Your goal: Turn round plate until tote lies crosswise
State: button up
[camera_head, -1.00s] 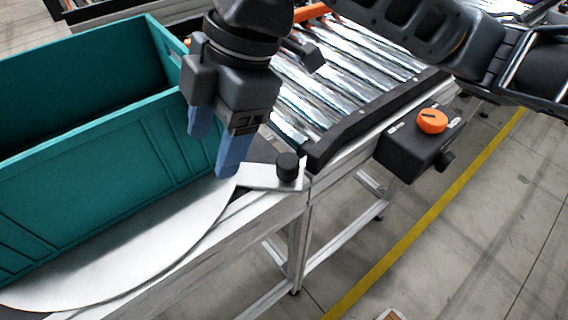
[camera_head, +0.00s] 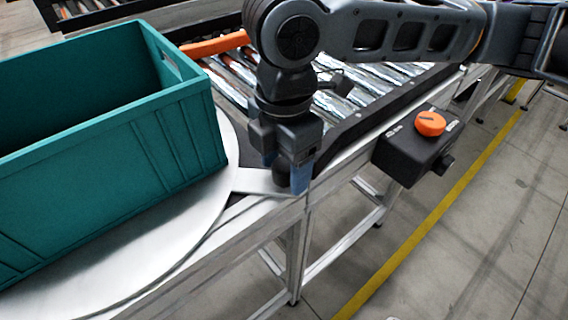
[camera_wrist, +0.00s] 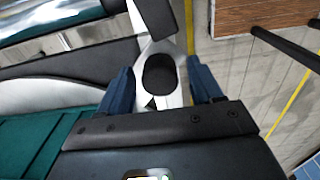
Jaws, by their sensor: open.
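The teal tote (camera_head: 95,160) sits on the round plate (camera_head: 185,240) at the left. Its long side runs roughly parallel to the front rail. A flat pale handle (camera_head: 262,185) sticks out from the plate's right edge and carries a black knob (camera_head: 281,176), also in the wrist view (camera_wrist: 158,75). My gripper (camera_head: 286,172) is open and lowered at the knob. In the wrist view the two blue fingers of my gripper (camera_wrist: 160,86) stand on either side of the knob, with gaps visible. In the head view a finger partly hides the knob.
The roller conveyor (camera_head: 350,95) with a black side rail (camera_head: 385,115) lies beyond the plate. A black control box (camera_head: 412,153) with an orange dial (camera_head: 430,123) hangs at the right. Open floor lies in front.

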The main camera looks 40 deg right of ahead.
jog(key=shift+f, duration=0.2)
jog(key=shift+c, duration=0.2)
grip_shut()
dwell(0.4)
